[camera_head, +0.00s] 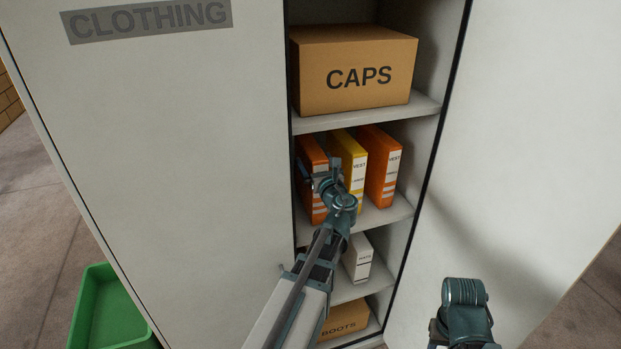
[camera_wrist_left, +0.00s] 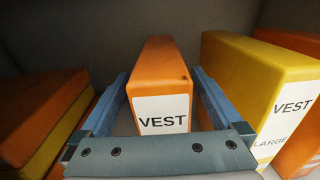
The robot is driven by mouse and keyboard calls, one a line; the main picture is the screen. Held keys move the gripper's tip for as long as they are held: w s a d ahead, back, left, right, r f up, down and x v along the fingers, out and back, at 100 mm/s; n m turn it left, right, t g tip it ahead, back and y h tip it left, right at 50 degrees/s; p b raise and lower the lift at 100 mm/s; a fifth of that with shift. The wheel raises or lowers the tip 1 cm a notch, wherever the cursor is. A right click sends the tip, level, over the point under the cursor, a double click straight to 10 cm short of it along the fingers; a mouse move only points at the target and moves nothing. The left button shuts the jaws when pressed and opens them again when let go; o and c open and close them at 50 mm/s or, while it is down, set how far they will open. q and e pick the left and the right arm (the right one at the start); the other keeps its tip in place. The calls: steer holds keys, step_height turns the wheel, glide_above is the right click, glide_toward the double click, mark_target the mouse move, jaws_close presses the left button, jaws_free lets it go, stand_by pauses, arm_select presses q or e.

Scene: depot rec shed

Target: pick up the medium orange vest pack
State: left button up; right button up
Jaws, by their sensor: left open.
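An orange vest pack (camera_wrist_left: 155,65) stands upright in the middle of the left wrist view, with a white "VEST" label. Its size word is hidden behind my gripper's crossbar. My left gripper (camera_wrist_left: 160,85) is open, with one blue finger on each side of this pack; I cannot tell whether they touch it. In the head view the left gripper (camera_head: 325,172) is at the middle shelf, in front of the left orange pack (camera_head: 311,160). Another orange vest pack (camera_head: 383,165) stands at the right of that shelf; its size word is too small to read.
A yellow vest pack marked "LARGE" (camera_wrist_left: 250,75) stands right of the middle pack. Orange and yellow packs (camera_wrist_left: 40,115) are at the left. Above is a "CAPS" box (camera_head: 350,75); below are a white box (camera_head: 358,258) and a "BOOTS" box (camera_head: 345,321). Cabinet doors (camera_head: 150,130) flank the opening.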

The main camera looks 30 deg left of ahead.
arm_select(q)
steer(key=x, duration=0.3)
steer(key=shift+w, duration=0.1)
jaws_close()
stand_by(0.4)
